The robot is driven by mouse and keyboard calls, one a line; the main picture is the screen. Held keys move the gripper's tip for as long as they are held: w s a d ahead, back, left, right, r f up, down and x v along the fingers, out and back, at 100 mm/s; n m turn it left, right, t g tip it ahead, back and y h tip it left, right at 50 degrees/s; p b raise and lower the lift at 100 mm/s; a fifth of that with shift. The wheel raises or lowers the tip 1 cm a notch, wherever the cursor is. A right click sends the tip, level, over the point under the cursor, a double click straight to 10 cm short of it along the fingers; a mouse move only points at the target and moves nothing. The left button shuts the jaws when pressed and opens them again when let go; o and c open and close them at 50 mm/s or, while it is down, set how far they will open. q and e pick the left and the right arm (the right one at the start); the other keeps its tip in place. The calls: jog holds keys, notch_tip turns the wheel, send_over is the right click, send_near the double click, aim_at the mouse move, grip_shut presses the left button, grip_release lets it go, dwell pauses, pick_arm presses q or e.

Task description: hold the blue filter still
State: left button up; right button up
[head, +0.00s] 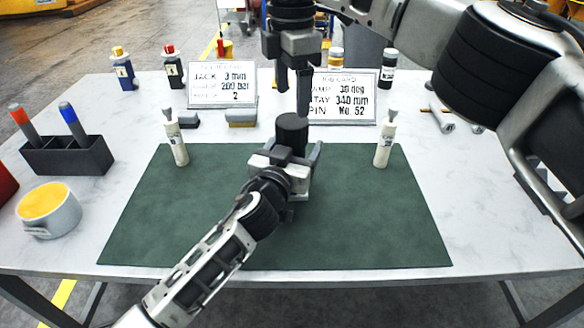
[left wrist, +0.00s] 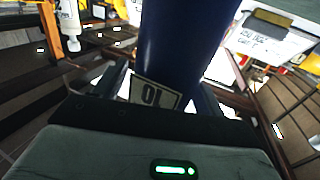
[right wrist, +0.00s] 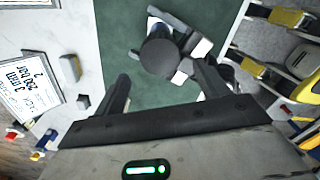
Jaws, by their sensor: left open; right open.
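The blue filter stands upright on the green mat (head: 350,225). Its dark round top (head: 291,130) shows in the head view, its dark blue side (left wrist: 178,45) with a pale label in the left wrist view. My left gripper (head: 290,160) is open, with its fingers on either side of the filter; contact is not clear. It hides the filter's lower part in the head view. My right gripper (head: 294,90) is open and empty, pointing down above the filter. In the right wrist view the filter's top (right wrist: 158,57) lies beyond and between the right fingertips.
Two white tubes (head: 176,140) (head: 384,140) stand at the mat's back corners. Two printed cards (head: 222,84) (head: 344,97) stand behind. A marker holder (head: 68,157) and a cup of yellow contents (head: 49,210) are at left. The mat's front is mostly clear beside my left arm.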

aim_at(292, 120)
pick_arm(q)
grip_shut()
jog(key=shift+f, duration=0.1)
pick_arm(e)
jog(key=shift+f, duration=4)
jog(key=shift+c, duration=0.3)
